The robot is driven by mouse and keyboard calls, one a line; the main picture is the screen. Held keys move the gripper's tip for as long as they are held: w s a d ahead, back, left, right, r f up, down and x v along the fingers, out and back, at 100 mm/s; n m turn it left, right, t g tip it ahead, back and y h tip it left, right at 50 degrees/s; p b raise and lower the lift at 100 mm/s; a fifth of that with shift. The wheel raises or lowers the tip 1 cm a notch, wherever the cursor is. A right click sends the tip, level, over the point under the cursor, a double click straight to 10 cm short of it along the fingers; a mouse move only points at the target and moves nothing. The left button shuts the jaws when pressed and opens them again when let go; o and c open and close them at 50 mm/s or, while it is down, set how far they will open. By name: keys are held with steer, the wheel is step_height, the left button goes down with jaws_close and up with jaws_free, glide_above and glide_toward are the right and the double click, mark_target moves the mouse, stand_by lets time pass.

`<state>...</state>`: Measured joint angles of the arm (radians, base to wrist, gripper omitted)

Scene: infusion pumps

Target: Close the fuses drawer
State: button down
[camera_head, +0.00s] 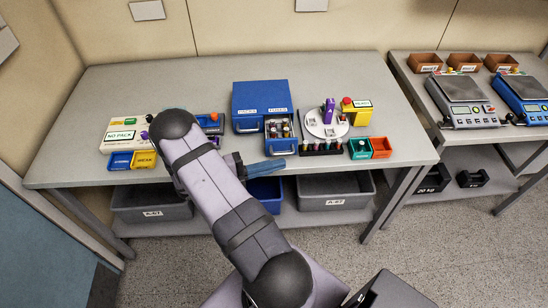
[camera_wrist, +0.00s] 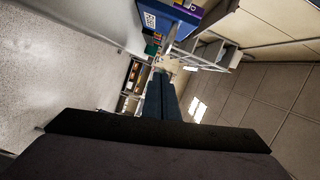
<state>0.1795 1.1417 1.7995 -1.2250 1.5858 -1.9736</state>
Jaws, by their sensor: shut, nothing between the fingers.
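A blue cabinet (camera_head: 260,97) stands on the table, with labels that appear to read PACKS at left and FUSES at right. The fuses drawer (camera_head: 281,146) on its right side is pulled out toward the front, and small items show inside. The left side of the cabinet front appears flush. My gripper (camera_head: 284,164) is shut and empty, its blue fingers pointing right just in front of the drawer at the table's front edge. I cannot tell whether it touches the drawer. In the wrist view the shut fingers (camera_wrist: 162,78) point away, with a blue surface (camera_wrist: 165,14) above.
A white round carousel (camera_head: 326,122) and a row of dark holders (camera_head: 322,148) stand right of the drawer. Green (camera_head: 361,149) and orange (camera_head: 381,147) bins sit farther right. Grey bins (camera_head: 335,190) are on the lower shelf. My arm covers part of the table left of the cabinet.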

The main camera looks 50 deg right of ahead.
steer(key=s+a+r+p, duration=0.1)
steer(key=b, duration=0.5)
glide_toward(277, 155)
steer(key=s+a, duration=0.3)
steer(key=a, duration=0.2)
steer(key=shift+s+r, duration=0.25)
steer(key=shift+r, duration=0.25)
steer(key=c, duration=2.1)
jaws_free()
steer(key=shift+o, duration=1.2)
steer(key=w+d+n+t+y+p, duration=0.1)
steer(key=d+n+t+p, duration=0.1)
steer(key=d+n, duration=0.3)
steer(key=shift+w+d+p, duration=0.2)
steer(key=shift+d+p, duration=0.5)
steer(key=shift+d, duration=0.35)
steer(key=shift+p+x, duration=1.25)
steer(key=shift+x, duration=2.35)
jaws_close()
